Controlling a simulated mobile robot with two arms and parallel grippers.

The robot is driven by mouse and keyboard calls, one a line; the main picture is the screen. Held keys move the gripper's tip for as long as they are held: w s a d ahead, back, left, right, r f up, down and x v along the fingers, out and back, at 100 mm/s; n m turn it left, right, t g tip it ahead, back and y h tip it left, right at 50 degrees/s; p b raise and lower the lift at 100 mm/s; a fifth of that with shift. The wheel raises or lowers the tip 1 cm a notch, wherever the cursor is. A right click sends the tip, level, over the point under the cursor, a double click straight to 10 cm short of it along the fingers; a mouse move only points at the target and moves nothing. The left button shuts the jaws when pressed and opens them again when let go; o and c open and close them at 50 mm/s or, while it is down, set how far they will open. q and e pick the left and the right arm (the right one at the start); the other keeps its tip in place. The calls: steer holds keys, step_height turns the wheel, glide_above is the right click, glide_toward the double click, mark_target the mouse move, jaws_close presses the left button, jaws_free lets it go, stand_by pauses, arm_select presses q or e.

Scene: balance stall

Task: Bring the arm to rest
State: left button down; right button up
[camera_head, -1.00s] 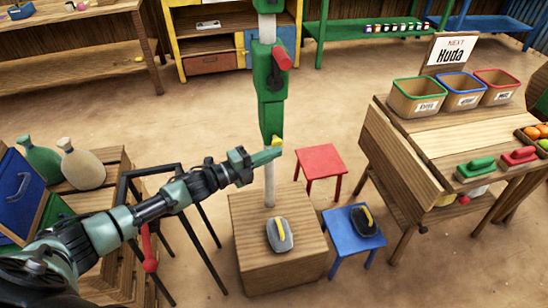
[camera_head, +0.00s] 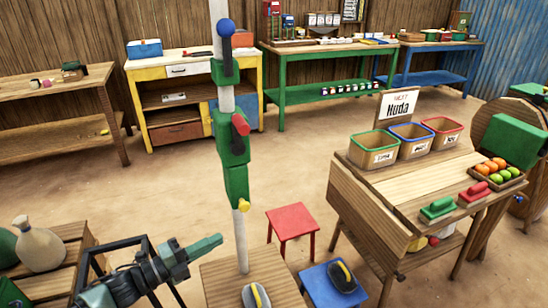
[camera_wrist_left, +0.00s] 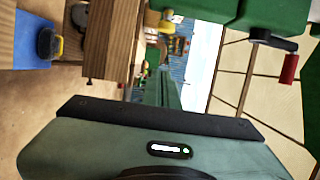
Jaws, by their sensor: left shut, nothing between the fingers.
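My left gripper (camera_head: 203,247) is shut and empty at the lower left of the head view. Its green fingertips point right and stop a little to the left of the white pole (camera_head: 241,255), apart from it in the picture. The pole carries a green bracket (camera_head: 234,150) with a red knob (camera_head: 240,124) and a yellow knob (camera_head: 243,205). A blue knob (camera_head: 226,32) sits higher up. In the left wrist view, green finger (camera_wrist_left: 170,92) points away from the camera, and the red knob (camera_wrist_left: 289,68) hangs at right. My right gripper is out of view.
The pole stands on a wooden box (camera_head: 215,285) with a grey, yellow-handled weight (camera_head: 256,296). A red stool (camera_head: 290,218) and a blue stool (camera_head: 315,285) stand close by. A wooden counter (camera_head: 345,195) with bins is at right. Open floor lies behind.

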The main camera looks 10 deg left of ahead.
arm_select(q)
steer(key=s+d+f+n+g+y, duration=0.1)
steer(key=s+d+f+n+y, duration=0.65)
steer(key=n, duration=0.55)
steer(key=s+a+f+n+g+y, duration=0.15)
steer(key=s+n+g, duration=0.35)
steer(key=s, duration=0.5)
steer(key=s+d+f+n+g+y, duration=0.1)
steer(key=s+n+g+y, duration=0.1)
steer(key=s+n+g, duration=0.5)
steer(key=s+f+m+t+p, duration=0.1)
steer(key=s+f, duration=0.1)
steer(key=f, duration=1.1)
steer(key=s+f+p, duration=0.1)
steer(key=s+f, duration=0.2)
steer(key=f, duration=1)
steer(key=s+a+f, duration=0.1)
steer(key=s+f, duration=0.6)
steer(key=s, duration=0.1)
steer(key=s+a+f+p, duration=0.1)
steer(key=s+a+f, duration=0.1)
steer(key=s+f, duration=0.4)
steer(key=shift+s+a+f+m+g+y, duration=0.3)
steer(key=shift+s+f+g, duration=0.1)
steer(key=shift+s, duration=0.55)
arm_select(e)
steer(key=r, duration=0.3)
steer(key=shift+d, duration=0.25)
